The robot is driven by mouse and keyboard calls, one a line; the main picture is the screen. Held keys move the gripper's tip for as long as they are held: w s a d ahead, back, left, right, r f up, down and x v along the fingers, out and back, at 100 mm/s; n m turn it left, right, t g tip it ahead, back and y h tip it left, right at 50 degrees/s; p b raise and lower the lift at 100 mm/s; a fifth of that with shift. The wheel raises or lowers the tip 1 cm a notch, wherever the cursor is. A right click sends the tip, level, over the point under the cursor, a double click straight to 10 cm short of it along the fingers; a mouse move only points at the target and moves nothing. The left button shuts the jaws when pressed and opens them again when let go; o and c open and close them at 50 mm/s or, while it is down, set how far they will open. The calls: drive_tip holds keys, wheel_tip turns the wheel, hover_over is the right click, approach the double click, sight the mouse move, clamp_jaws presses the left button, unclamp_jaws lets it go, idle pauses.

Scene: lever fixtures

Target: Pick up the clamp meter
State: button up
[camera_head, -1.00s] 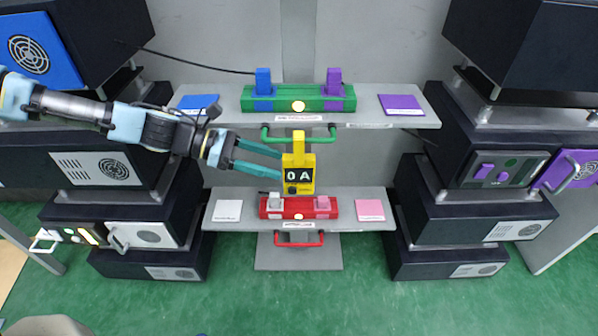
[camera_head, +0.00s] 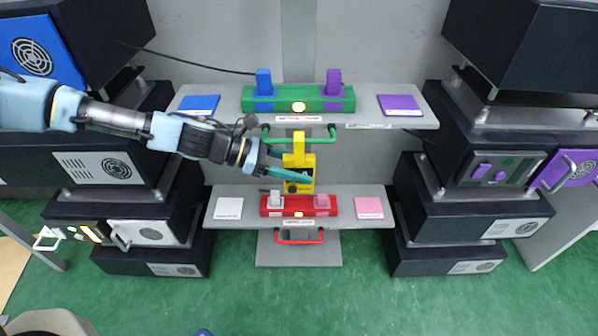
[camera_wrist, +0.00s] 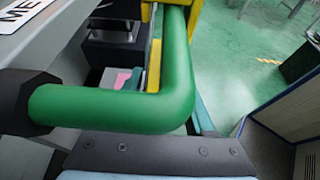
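The yellow clamp meter (camera_head: 300,160) hangs upright at the green handle (camera_head: 331,134) below the upper shelf. My gripper (camera_head: 303,168) has come to the meter from the left, with its teal fingers spread apart. The lower finger crosses in front of the meter and hides its display; the upper finger's tip is partly hidden at the meter's upper left. In the wrist view the green handle (camera_wrist: 120,108) fills the foreground, and part of the yellow meter (camera_wrist: 155,65) shows behind it. Whether the fingers touch the meter is not clear.
The upper shelf (camera_head: 370,115) carries a green block with blue and purple levers. The lower shelf (camera_head: 350,208) carries a red lever block (camera_head: 298,205), with a red handle (camera_head: 299,240) below. Dark cabinets (camera_head: 455,205) stand on both sides. The green floor in front is open.

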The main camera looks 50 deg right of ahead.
clamp_jaws()
drive_tip(key=shift+r+p, duration=0.35)
drive_tip(key=shift+r, duration=0.05)
idle(0.6)
